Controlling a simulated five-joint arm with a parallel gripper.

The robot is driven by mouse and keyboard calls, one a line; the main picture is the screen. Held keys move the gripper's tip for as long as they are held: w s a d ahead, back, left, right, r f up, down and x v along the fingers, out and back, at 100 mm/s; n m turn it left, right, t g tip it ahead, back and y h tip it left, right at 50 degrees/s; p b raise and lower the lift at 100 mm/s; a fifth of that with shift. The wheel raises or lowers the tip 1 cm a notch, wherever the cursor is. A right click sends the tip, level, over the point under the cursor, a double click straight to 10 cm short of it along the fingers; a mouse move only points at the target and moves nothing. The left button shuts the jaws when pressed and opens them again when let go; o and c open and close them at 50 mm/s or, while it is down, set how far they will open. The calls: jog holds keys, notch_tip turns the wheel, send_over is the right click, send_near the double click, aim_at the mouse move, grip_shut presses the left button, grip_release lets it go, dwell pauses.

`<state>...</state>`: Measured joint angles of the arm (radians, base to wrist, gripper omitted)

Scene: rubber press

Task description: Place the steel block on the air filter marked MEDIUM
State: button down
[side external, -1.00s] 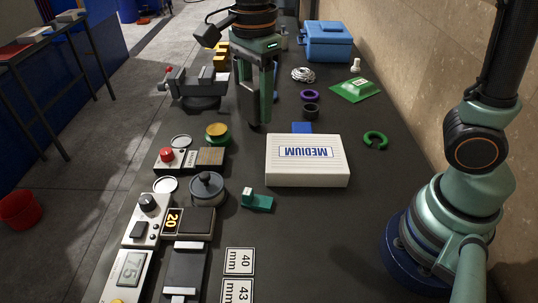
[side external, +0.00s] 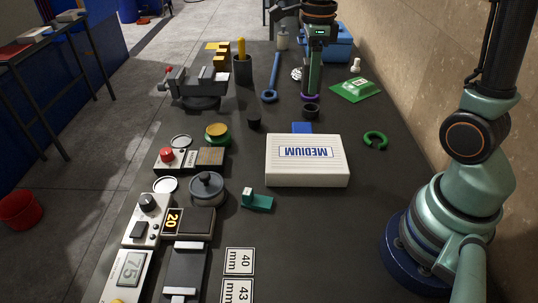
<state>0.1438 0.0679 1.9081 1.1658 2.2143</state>
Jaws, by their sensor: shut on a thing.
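The air filter marked MEDIUM (side external: 306,172) is a white box lying flat in the middle of the bench, its label upside down in the picture. Its top is bare. I cannot pick out the steel block for certain. My gripper (side external: 310,94) is low over the far part of the bench, beyond the filter and apart from it. Its fingers are shut on a purple ring (side external: 310,98), which shows at their tips. The fingers hide part of the ring.
A small black cup (side external: 254,121) and a dark ring (side external: 311,110) stand beyond the filter. A blue wrench (side external: 271,80), a vise (side external: 200,90) and a green C-shaped ring (side external: 375,140) lie around. Several instruments line the left edge.

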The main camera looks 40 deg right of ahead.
aim_at(304, 142)
notch_tip(304, 142, down, 15)
dwell(0.6)
jog(key=shift+c, duration=1.6)
grip_release()
jog(key=shift+f, duration=0.2)
jog(key=shift+r, duration=0.1)
